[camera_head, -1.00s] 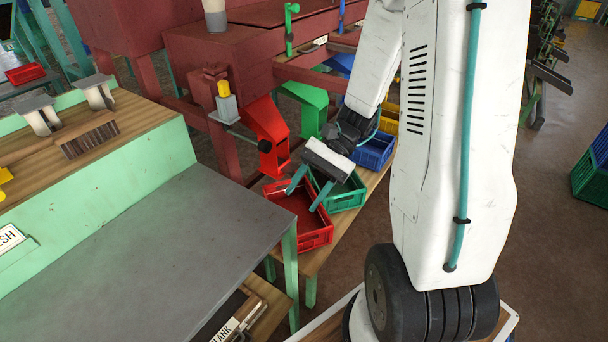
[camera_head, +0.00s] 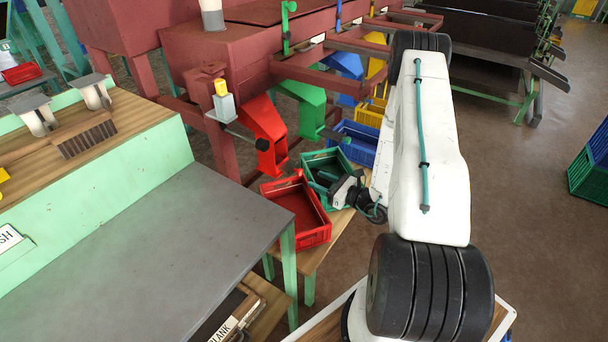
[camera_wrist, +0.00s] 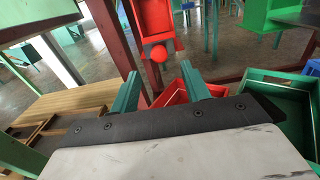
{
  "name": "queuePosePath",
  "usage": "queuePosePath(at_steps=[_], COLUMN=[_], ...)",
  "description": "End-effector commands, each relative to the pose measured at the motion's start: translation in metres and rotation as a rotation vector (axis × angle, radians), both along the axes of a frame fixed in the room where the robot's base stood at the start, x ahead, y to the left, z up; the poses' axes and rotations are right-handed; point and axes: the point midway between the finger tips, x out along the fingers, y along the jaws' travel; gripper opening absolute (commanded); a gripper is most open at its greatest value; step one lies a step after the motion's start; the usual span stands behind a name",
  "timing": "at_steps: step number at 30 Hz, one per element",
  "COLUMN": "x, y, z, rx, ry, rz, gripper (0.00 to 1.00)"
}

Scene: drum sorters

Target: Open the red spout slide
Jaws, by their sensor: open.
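The red spout (camera_head: 266,132) hangs from the maroon machine in the head view. In the wrist view the red spout (camera_wrist: 154,17) is at top centre, with a round red knob (camera_wrist: 158,53) at its lower end. The slide itself is hard to make out. My gripper (camera_wrist: 160,88) is open and empty, its two teal fingers apart. The knob appears between and beyond the fingertips, not touching them. In the head view my gripper (camera_head: 320,186) is low over the green bin, to the right of and below the red spout.
A red bin (camera_head: 325,236) stands below the spout, beside a green bin (camera_head: 344,156) on a wooden bench. A green spout (camera_head: 312,122) is to the right. A grey-topped table (camera_head: 150,250) fills the left foreground.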

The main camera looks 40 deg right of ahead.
Motion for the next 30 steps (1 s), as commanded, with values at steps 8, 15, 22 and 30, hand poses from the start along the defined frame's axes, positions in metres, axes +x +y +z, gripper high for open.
queuePosePath(at_steps=[8,15,22,30], x=[0.043,0.061,0.062,0.061], y=[0.017,0.024,0.024,0.024], z=[0.001,0.001,0.001,0.001], rx=[-0.001,0.001,0.001,0.001], ry=[-0.003,-0.001,-0.001,-0.001], rz=[0.005,0.004,0.003,0.003], gripper=[0.47,0.47,0.47,0.00])
